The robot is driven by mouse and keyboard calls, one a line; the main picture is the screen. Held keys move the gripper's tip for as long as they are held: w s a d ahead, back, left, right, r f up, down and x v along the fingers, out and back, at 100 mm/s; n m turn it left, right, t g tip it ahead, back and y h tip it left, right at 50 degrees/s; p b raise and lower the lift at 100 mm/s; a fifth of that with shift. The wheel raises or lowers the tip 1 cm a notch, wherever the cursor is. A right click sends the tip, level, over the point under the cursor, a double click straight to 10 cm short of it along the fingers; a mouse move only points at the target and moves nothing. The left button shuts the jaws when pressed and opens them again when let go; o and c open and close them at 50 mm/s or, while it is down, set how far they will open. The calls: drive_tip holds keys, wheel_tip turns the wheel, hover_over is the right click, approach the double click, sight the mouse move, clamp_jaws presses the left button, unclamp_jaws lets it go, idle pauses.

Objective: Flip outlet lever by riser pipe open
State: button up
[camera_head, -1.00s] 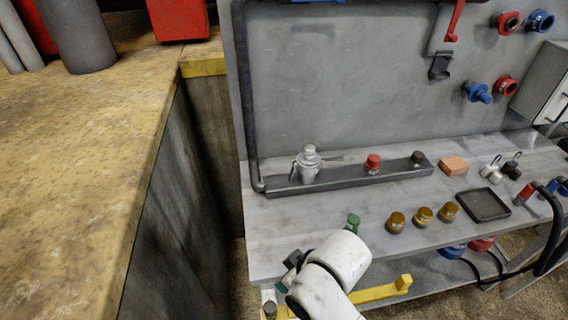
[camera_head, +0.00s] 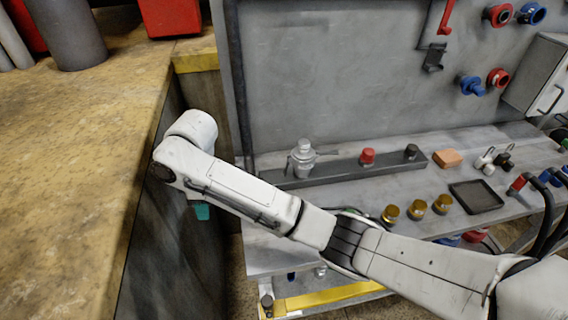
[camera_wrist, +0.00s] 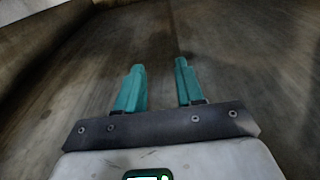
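A silver valve-like fitting (camera_head: 303,158) stands on a dark rail at the back left of the grey bench in the head view. A thin grey lever (camera_head: 328,153) sticks out from it to the right. In the head view only a bit of teal shows below my wrist, left of the bench. The fitting is not in the wrist view.
A red knob (camera_head: 367,157) and a dark knob (camera_head: 411,152) sit on the same rail. Brass caps (camera_head: 416,208), a black tray (camera_head: 476,196) and an orange block (camera_head: 447,158) lie on the bench. A yellowish counter (camera_head: 75,170) stands at left, with a narrow gap between.

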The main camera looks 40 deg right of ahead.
drive_tip(key=w+d+r+g+h, duration=0.1)
drive_tip(key=w+d+r+h, duration=0.15)
drive_tip(key=d, duration=0.65)
drive_tip(key=g+h, duration=0.2)
drive_tip(key=g, duration=0.1)
approach(284, 172)
drive_tip(key=shift+t, duration=0.3)
drive_tip(key=s+d+f+b, duration=0.1)
drive_tip(key=d+f+b, duration=0.1)
drive_tip(key=f, duration=0.1)
drive_tip(key=s+d+f, duration=0.1)
drive_tip(key=f, duration=0.1)
drive_tip(key=shift+s+f+b, duration=0.2)
drive_tip(key=shift+s+b, duration=0.1)
drive_tip(key=shift+b, duration=0.1)
clamp_jaws()
